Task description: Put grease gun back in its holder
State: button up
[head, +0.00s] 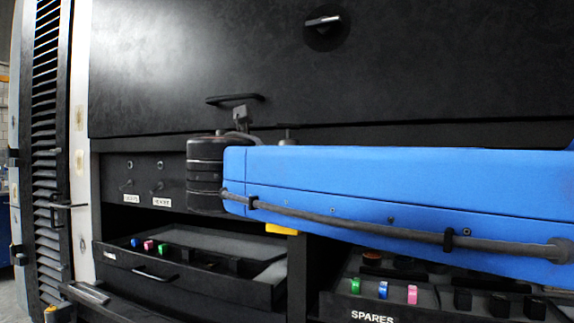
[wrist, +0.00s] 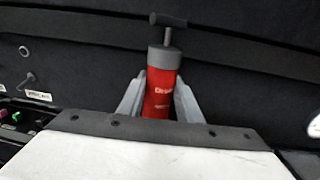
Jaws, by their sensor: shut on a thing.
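The grease gun (wrist: 160,92) is red with a grey cap and a dark T-handle on top. It stands upright in the wrist view. My gripper (wrist: 160,100) has its two grey fingers closed on either side of the red barrel. The lower part of the gun is hidden behind the pale gripper body. In the head view my blue arm hides the gripper and most of the gun; a dark bar on a stem above the arm's end appears to be the T-handle (head: 235,98). I cannot make out the holder in either view.
A dark cabinet panel (head: 200,60) stands behind, with a latch (head: 323,22). Labelled switches (head: 157,188) are left of my arm. Below are an open drawer (head: 190,280) with coloured items and a tray marked SPARES (head: 372,317). A louvred panel (head: 45,130) is far left.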

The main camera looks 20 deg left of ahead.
jog(key=shift+f, duration=1)
dwell(0.4)
jog(key=o, duration=1.4)
jog(key=shift+c, duration=0.2)
jog(key=shift+s+f, duration=0.1)
